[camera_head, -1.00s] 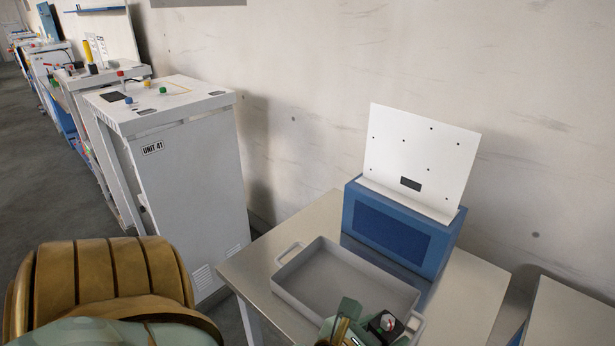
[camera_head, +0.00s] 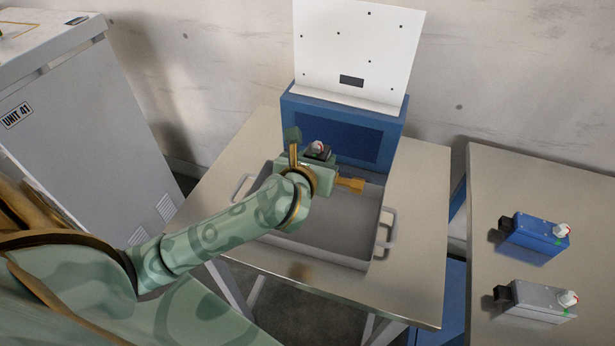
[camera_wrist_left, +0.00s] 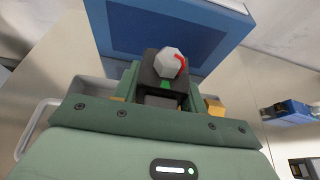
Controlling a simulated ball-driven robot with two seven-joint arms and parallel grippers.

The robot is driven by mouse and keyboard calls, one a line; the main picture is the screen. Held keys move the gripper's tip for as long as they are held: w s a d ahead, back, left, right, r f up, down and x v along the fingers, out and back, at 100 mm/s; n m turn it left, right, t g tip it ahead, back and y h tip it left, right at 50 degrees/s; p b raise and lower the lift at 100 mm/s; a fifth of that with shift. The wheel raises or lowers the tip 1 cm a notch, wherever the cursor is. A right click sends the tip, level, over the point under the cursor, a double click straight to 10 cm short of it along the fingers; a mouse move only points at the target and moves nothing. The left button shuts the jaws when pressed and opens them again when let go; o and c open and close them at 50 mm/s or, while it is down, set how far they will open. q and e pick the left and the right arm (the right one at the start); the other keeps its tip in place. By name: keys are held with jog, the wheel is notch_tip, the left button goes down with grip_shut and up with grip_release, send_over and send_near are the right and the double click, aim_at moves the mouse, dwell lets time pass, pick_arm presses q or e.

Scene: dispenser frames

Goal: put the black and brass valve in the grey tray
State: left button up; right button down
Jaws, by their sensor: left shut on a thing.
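My left gripper (camera_head: 314,165) is shut on the black and brass valve. In the head view the valve's black body with a pale knob shows at the jaws, and its brass end (camera_head: 350,185) sticks out to the right. In the left wrist view the valve (camera_wrist_left: 160,82) has a black block, a grey-white knob with a red mark, and a brass end at the right; the jaws (camera_wrist_left: 165,96) hide part of it. The grey tray (camera_head: 330,238) lies below the gripper, which covers its back left part. The valve is over the tray; its exact height is unclear. My right gripper is not in view.
A blue box (camera_head: 345,125) with a white perforated panel (camera_head: 355,45) stands behind the tray. The tray's table (camera_head: 420,200) has bare room at right. A blue valve (camera_head: 535,235) and a grey valve (camera_head: 537,298) lie on another table at right. A white cabinet (camera_head: 60,110) stands left.

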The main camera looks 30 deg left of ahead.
pick_arm(q)
jog(key=a+f, duration=0.2)
jog(key=shift+w+f+b, duration=0.3)
jog(key=shift+b, duration=0.05)
jog(key=f, duration=0.2)
jog(key=f+b, duration=0.1)
jog(key=f, duration=0.1)
jog(key=shift+w+a, duration=0.1)
jog(key=shift+a, duration=0.3)
jog(key=shift+r, duration=0.1)
jog(key=o, duration=1.4)
jog(key=shift+f, duration=0.2)
jog(key=shift+c, duration=0.2)
